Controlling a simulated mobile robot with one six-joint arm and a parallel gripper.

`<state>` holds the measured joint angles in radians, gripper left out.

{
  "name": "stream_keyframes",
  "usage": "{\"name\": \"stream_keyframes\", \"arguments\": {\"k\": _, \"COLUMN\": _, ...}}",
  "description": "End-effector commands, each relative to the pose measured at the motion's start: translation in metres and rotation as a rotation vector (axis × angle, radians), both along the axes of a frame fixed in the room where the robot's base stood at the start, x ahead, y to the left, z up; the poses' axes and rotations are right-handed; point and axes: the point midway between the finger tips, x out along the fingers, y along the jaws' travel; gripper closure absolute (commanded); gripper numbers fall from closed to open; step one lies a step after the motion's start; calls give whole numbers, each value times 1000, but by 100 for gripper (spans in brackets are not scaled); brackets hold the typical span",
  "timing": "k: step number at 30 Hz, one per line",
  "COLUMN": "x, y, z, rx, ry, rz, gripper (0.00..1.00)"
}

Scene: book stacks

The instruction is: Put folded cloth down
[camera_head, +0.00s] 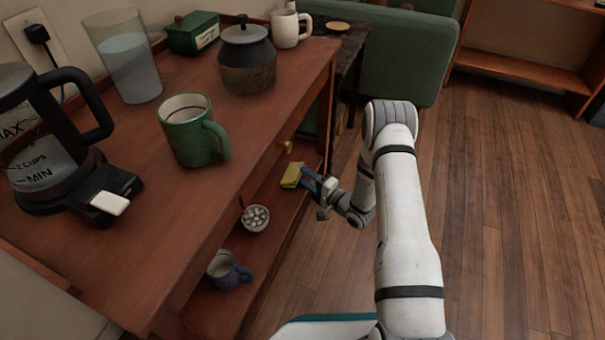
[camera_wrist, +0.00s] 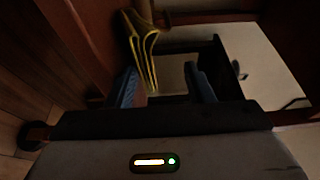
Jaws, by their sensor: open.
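The folded cloth (camera_head: 292,175) is yellow and sits at the lower shelf of the wooden cabinet, just beyond my fingertips. In the wrist view the cloth (camera_wrist: 141,42) appears as folded yellow-edged layers, its lower end close to the left finger. My gripper (camera_head: 315,183) reaches in from the right at shelf level. In the wrist view my gripper (camera_wrist: 165,88) has its two blue fingers spread apart, with a gap between them. I cannot tell whether a finger touches the cloth. The cloth's underside is hidden.
The lower shelf also holds a pale bowl with round items (camera_head: 255,218) and a blue mug (camera_head: 226,271). The wooden floor (camera_head: 510,200) to the right is clear.

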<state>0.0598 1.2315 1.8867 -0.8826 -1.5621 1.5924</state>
Motion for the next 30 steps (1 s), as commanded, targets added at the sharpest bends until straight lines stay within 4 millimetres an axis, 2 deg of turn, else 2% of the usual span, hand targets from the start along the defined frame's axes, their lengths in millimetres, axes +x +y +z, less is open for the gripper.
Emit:
{"name": "stream_keyframes", "arguments": {"k": 3, "x": -19, "y": -23, "z": 4, "rx": 1, "ry": 3, "rz": -6, "gripper": 51}}
{"name": "stream_keyframes", "arguments": {"k": 9, "x": -47, "y": -53, "z": 4, "rx": 2, "ry": -1, "rz": -5, "gripper": 51}}
{"name": "stream_keyframes", "arguments": {"k": 16, "x": -62, "y": -70, "z": 3, "rx": -3, "ry": -4, "rz": -3, "gripper": 51}}
{"name": "stream_keyframes", "arguments": {"k": 20, "x": -52, "y": -73, "z": 11, "rx": -95, "ry": -20, "rz": -16, "gripper": 51}}
{"name": "stream_keyframes", "arguments": {"k": 23, "x": -33, "y": -78, "z": 28, "rx": -266, "ry": -42, "rz": -42, "gripper": 51}}
{"name": "stream_keyframes", "arguments": {"k": 27, "x": -7, "y": -94, "z": 61, "rx": -576, "ry": -56, "rz": -93, "gripper": 51}}
{"name": "stream_keyframes", "arguments": {"k": 30, "x": 2, "y": -110, "z": 88, "rx": -786, "ry": -43, "rz": -122, "gripper": 51}}
